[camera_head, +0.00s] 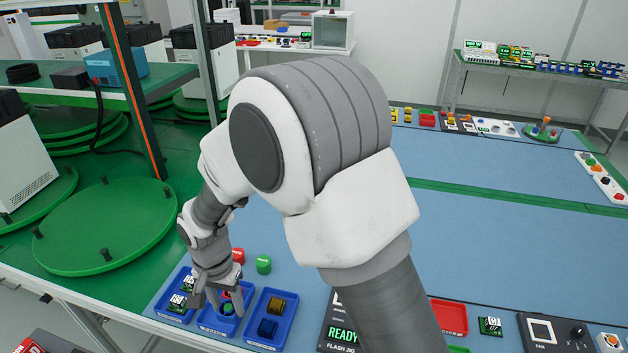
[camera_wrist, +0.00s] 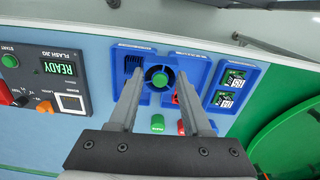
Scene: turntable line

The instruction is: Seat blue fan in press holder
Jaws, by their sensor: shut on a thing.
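The fan (camera_wrist: 160,77), with a green hub and a dark ring, sits between my fingertips in the wrist view; its frame looks blue against the blue tray behind it. My gripper (camera_wrist: 158,85) is shut on the fan. In the head view my gripper (camera_head: 221,299) points down over the middle blue tray (camera_head: 205,325), low and close to it. Whether the fan touches the tray floor I cannot tell. The fan's green hub (camera_head: 228,309) shows small between the fingers there. I cannot make out the press holder in either view.
Left of the middle tray is a tray with green boards (camera_head: 178,302); right of it is one with a yellow-brown and a blue block (camera_head: 268,328). Red (camera_head: 238,256) and green (camera_head: 263,264) buttons stand behind. A READY flash jig (camera_head: 343,332) is further right.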

